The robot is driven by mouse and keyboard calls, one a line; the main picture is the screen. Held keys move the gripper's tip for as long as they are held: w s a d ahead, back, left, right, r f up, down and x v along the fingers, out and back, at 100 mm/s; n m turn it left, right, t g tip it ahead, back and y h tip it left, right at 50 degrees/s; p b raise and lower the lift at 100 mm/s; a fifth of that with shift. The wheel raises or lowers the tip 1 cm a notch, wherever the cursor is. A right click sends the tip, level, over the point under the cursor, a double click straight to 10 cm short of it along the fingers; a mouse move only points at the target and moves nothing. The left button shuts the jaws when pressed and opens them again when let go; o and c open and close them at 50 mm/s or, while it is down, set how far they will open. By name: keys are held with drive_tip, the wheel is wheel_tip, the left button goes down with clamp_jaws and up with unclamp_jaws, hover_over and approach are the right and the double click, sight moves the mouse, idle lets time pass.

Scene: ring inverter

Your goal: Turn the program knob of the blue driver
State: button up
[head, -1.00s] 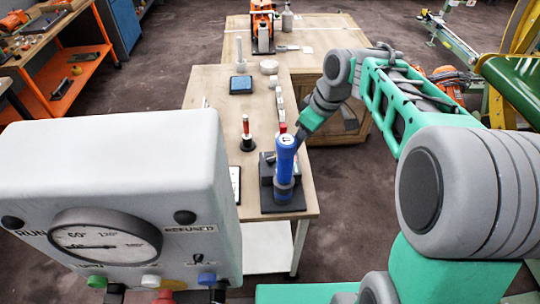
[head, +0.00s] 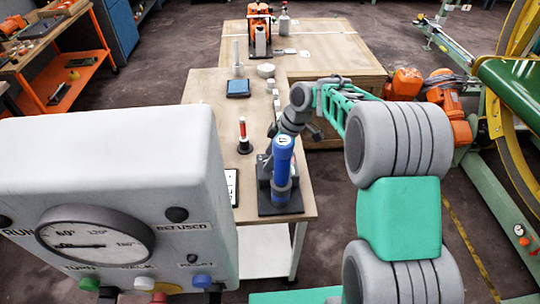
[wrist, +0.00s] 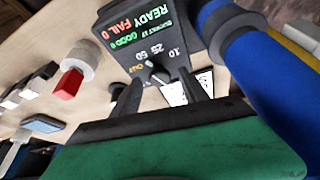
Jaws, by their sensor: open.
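The blue driver (head: 283,162) stands upright in a dark stand (head: 280,198) at the near end of the bench. In the wrist view the driver (wrist: 265,75) fills the right side. Beside it is a dark control box (wrist: 135,30) with a lit display reading READY, GOOD and FAIL, upside down. Its program knob (wrist: 150,66) has a pale pointer near the marks OUT, 50, 25 and 10. My gripper (wrist: 158,88) is open, its two dark fingers reaching toward the knob, one on each side; contact is unclear. In the head view its fingertips are hard to make out.
A red-topped tool (head: 243,135) in a black base stands left of the driver, and shows as a red and white shape in the wrist view (wrist: 72,75). A blue tablet (head: 238,88) lies farther back. A large grey gauge panel (head: 110,200) blocks the near left.

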drive_tip(key=shift+c, duration=0.5)
clamp_jaws()
drive_tip(key=n, duration=0.1)
drive_tip(key=n+g, duration=0.1)
drive_tip(key=n, duration=0.1)
drive_tip(key=shift+w+n, duration=0.2)
drive_tip(key=shift+n, duration=0.1)
drive_tip(key=n+g, duration=0.1)
drive_tip(key=n, duration=0.3)
drive_tip(key=shift+w+r+g+h+p, duration=0.1)
drive_tip(key=shift+g+h+p, duration=0.3)
idle(0.4)
drive_tip(key=shift+o, duration=0.5)
unclamp_jaws()
